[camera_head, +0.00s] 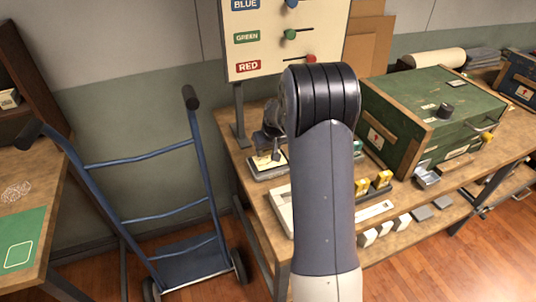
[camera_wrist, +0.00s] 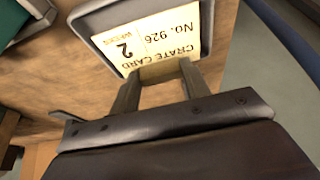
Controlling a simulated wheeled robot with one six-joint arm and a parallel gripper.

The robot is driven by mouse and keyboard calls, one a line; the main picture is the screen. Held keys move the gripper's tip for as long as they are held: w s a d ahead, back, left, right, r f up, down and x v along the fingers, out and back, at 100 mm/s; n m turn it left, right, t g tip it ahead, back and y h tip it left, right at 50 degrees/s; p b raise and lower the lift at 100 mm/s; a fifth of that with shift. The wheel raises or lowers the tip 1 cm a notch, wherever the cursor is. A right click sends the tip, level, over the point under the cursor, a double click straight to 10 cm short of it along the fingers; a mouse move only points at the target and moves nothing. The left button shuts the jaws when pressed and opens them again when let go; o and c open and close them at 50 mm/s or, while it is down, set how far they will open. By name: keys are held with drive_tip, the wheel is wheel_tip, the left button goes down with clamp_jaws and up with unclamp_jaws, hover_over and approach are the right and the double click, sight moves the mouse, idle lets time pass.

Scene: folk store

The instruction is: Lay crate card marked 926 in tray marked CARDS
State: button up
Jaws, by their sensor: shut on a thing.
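In the head view the pale card (camera_head: 265,161) shows at the grey tray (camera_head: 264,175) on the wooden bench, left of my arm. No CARDS label is readable, and my arm hides much of the gripper there.
A green wooden box (camera_head: 400,105) stands right of my arm. A board with BLUE, GREEN and RED sliders (camera_head: 265,38) rises behind. A white tray (camera_head: 283,208) lies nearer on the bench. A blue hand truck (camera_head: 150,215) stands on the floor at left.

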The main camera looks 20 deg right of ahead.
sight(273, 166)
drive_tip(key=shift+f, duration=1.15)
drive_tip(key=shift+f, duration=0.25)
drive_tip(key=o, duration=1)
drive_tip(key=shift+r, duration=0.1)
drive_tip(key=shift+r, duration=0.45)
drive_tip(key=v, duration=1.1)
drive_tip(key=shift+s+r, duration=0.15)
drive_tip(key=shift+r, duration=0.05)
